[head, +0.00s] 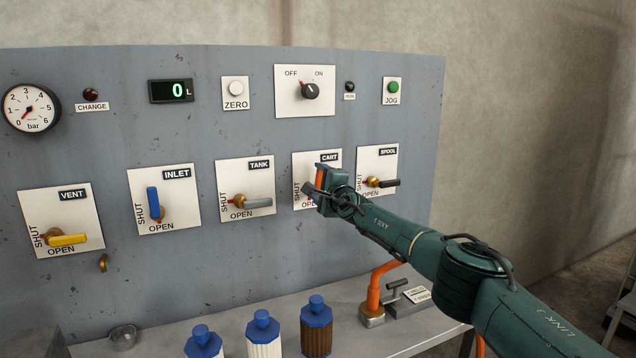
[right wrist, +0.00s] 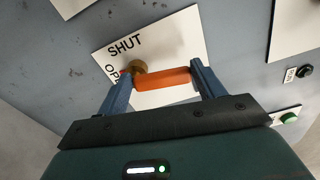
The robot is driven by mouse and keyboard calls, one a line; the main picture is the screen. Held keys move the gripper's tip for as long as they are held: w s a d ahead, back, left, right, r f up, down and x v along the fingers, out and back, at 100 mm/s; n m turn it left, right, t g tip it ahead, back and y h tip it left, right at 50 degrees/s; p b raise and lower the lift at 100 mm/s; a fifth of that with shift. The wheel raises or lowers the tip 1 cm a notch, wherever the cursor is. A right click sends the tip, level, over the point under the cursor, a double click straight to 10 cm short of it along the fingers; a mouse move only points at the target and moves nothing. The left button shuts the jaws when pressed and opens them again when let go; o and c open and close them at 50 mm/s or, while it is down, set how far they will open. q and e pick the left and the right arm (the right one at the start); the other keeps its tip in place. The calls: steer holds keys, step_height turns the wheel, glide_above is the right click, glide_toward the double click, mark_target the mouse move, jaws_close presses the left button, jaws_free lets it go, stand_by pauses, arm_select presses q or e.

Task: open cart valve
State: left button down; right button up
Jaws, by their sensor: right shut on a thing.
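The cart valve has an orange handle (head: 319,179) on a white plate (head: 304,163) labelled CART, with SHUT along its left side and OPEN at the bottom. The handle stands about upright, along the SHUT word. My right gripper (head: 323,191) is at this handle and hides much of the valve. In the right wrist view the orange handle (right wrist: 168,80) spans the gap between my blue fingers (right wrist: 162,88), which are shut on it. The brass hub (right wrist: 137,68) shows beside it. My left gripper is not in view.
The neighbouring tank handle (head: 258,203) and spool handle (head: 389,183) lie level, close on either side. The inlet handle (head: 153,202) is upright; the vent handle (head: 68,240) is level. Blue-capped bottles (head: 263,333) and an orange bent pipe (head: 375,285) stand on the shelf below.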

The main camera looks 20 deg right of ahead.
steer(key=shift+a+n+p, duration=0.4)
steer(key=shift+n+p, duration=0.05)
steer(key=shift+n, duration=0.55)
steer(key=o, duration=1.4)
steer(key=shift+f, duration=0.1)
steer(key=shift+s, duration=0.1)
